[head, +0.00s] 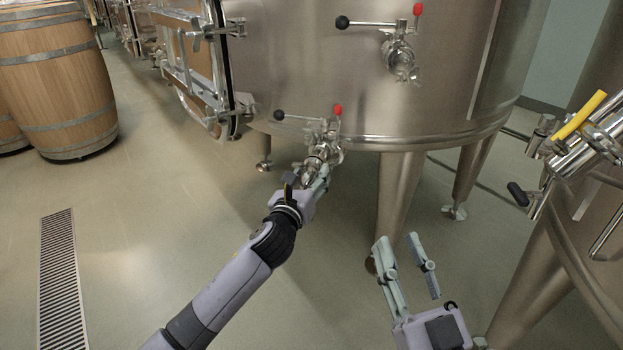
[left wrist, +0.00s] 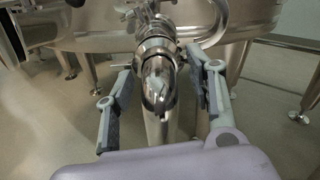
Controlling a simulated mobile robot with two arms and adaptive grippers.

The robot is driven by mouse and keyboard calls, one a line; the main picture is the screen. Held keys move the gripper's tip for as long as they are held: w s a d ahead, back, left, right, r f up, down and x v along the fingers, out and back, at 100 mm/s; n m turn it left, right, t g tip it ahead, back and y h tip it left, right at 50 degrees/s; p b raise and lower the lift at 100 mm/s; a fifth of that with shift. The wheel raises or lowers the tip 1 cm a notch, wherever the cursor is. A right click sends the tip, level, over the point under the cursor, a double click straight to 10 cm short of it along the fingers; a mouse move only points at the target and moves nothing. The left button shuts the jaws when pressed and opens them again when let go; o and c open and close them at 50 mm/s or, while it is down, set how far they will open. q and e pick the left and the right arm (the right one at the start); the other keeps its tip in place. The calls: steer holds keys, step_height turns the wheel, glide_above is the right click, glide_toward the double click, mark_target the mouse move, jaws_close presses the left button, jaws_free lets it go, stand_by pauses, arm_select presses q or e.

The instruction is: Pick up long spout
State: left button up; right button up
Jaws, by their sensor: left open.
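The long spout (left wrist: 158,86) is a shiny chrome tube on the lower valve (head: 322,135) of the steel vat. In the left wrist view its open end points toward me, between my left gripper's fingers. My left gripper (head: 306,176) is open, one finger on each side of the spout, with a gap visible on both sides. In the head view the gripper hides most of the spout (head: 313,163). My right gripper (head: 402,252) is open and empty, lower and to the right, in front of a vat leg.
The vat (head: 290,60) stands on steel legs (head: 398,190). An upper valve (head: 399,55) with a red knob is above. A hatch door (head: 190,60) stands open at left. Another vat with a yellow-handled fitting (head: 580,115) is at right. Barrels (head: 55,80) stand at left.

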arm_select(q)
steer(key=shift+w, duration=0.15)
jaws_close()
stand_by(0.6)
